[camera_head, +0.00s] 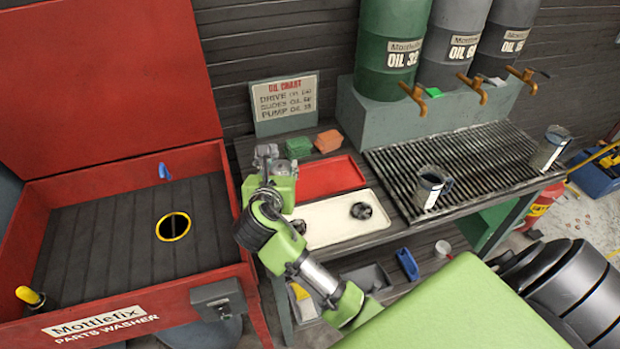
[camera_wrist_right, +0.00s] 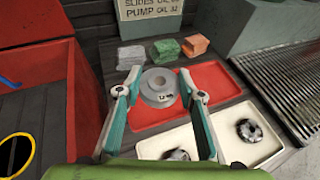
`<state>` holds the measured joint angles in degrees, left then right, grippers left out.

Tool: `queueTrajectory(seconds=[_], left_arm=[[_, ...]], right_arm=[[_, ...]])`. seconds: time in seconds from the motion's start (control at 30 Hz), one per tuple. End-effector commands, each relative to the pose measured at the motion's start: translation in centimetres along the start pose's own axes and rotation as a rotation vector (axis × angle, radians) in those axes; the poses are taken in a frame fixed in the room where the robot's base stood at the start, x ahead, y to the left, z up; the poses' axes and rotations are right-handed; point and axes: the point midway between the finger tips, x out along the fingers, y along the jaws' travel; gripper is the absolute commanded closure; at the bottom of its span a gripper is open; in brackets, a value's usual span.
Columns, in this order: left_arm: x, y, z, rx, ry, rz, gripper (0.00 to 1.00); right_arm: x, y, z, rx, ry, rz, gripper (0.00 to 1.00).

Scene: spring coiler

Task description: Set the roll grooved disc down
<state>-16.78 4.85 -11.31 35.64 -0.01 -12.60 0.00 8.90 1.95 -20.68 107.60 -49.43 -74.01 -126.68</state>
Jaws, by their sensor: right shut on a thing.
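The grey roll grooved disc (camera_wrist_right: 160,86) has a round hub with a central hole and a small dark mark on its side. In the right wrist view it sits between the two fingers of my right gripper (camera_wrist_right: 160,94), which is shut on it. It is seen over the left part of the red tray (camera_wrist_right: 222,87); whether it touches the tray I cannot tell. In the head view my right gripper (camera_head: 270,165) is at the left end of the bench, beside the red tray (camera_head: 330,178), and partly hides the disc. My left gripper is not in view.
A cream tray (camera_head: 335,232) in front of the red one holds two dark metal parts. Green (camera_head: 299,147) and orange (camera_head: 328,141) blocks lie behind. A red parts washer (camera_head: 130,287) stands left, a slatted drain grate (camera_head: 480,160) with mugs right.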

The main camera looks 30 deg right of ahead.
Motion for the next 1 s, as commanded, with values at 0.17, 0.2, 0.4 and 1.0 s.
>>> queueTrajectory(seconds=[0.17,0.2,0.4,1.0], left_arm=[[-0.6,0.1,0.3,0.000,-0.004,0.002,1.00],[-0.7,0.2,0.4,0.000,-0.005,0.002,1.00],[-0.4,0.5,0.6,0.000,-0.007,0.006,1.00],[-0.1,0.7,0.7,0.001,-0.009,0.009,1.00]], right_arm=[[4.0,-3.0,-0.3,-0.002,-0.002,-0.005,1.00],[4.9,-3.6,-0.3,-0.002,-0.003,-0.005,1.00],[8.4,-5.3,-2.9,-0.001,-0.001,-0.003,1.00],[12.0,-6.5,-7.3,0.001,-0.002,0.001,1.00]])
